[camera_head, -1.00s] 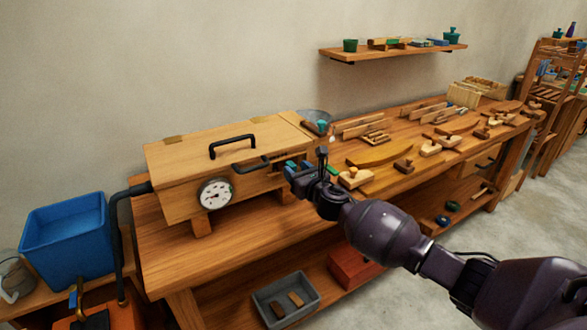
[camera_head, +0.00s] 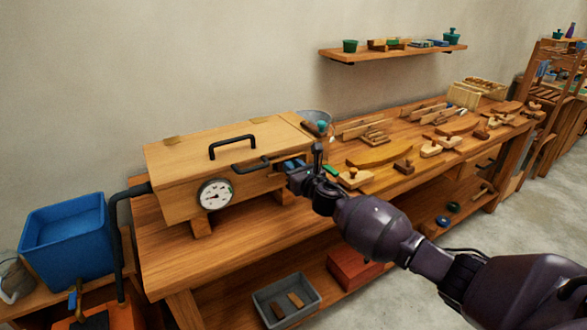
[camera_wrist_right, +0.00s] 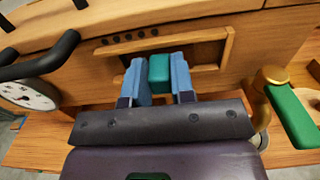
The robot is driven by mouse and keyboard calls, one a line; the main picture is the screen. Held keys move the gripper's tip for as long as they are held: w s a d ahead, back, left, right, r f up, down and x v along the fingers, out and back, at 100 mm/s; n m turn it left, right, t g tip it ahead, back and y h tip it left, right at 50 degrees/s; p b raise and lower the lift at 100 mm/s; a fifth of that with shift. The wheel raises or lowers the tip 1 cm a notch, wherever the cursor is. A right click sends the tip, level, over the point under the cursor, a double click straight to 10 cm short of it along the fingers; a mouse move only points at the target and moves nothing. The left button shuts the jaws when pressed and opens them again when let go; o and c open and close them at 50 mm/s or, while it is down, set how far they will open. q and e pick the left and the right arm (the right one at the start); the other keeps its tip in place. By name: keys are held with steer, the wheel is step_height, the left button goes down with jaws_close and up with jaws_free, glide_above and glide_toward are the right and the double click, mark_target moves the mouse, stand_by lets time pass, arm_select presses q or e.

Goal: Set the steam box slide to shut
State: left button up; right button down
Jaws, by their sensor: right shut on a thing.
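The wooden steam box (camera_head: 222,165) stands on the left end of the bench, with its lid down. In the head view the fingers and arm hide most of the slide. My left gripper is out of view.
A round dial (camera_head: 215,194) and black handles (camera_head: 233,146) stick out from the box. Wooden tools lie along the workbench (camera_head: 230,240).

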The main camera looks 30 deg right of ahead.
mark_target(279, 166)
steer(key=shift+s+a+p, duration=0.1)
steer(key=shift+a+p, duration=0.3)
steer(key=shift+a, duration=1.15)
steer(key=c, duration=1)
jaws_free()
steer(key=shift+a, duration=0.1)
steer(key=shift+o, duration=0.2)
steer(key=s, duration=1)
steer(key=shift+s+d, duration=0.35)
steer(key=shift+s, duration=0.05)
